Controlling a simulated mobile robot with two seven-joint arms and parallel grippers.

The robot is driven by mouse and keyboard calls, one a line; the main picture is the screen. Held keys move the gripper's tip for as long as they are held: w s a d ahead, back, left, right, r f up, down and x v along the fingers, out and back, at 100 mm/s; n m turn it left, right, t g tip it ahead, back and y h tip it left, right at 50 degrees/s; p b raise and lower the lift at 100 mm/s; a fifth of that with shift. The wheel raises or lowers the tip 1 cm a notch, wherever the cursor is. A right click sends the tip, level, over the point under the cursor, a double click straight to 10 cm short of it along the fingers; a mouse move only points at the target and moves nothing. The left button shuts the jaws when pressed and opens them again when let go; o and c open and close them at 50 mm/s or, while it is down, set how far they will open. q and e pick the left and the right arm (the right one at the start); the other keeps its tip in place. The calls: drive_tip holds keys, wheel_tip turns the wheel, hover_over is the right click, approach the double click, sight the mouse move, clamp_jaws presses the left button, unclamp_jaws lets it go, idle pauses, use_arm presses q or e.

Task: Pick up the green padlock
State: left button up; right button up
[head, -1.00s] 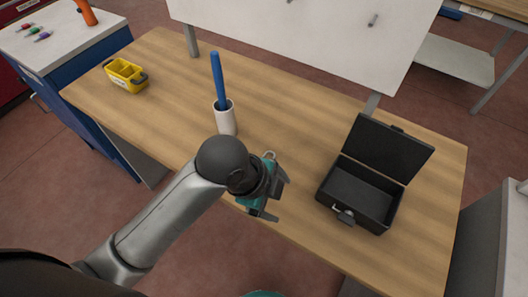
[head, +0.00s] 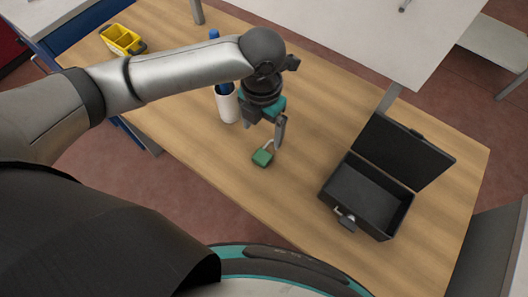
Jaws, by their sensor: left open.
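The green padlock (head: 262,158) lies on the wooden table, with its grey shackle pointing up and right in the picture. My left gripper (head: 264,138) hangs over the table just behind the padlock, fingers pointing down. It is open, and one finger shows close to the shackle. I cannot tell whether that finger touches it. The other finger is mostly hidden by the gripper's body. My right gripper is not in view.
An open black case (head: 368,196) stands on the table to the right. A white cup (head: 228,106) with a blue item stands close behind my left gripper. A yellow container (head: 121,39) sits at the far left. The wooden table (head: 300,215) is clear around the padlock.

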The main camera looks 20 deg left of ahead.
sight(263, 155)
use_arm(q)
wheel_tip(263, 155, down, 12)
drive_tip(key=shift+w+b, duration=0.15)
drive_tip(key=shift+b, duration=0.15)
idle(0.3)
clamp_jaws()
idle(0.6)
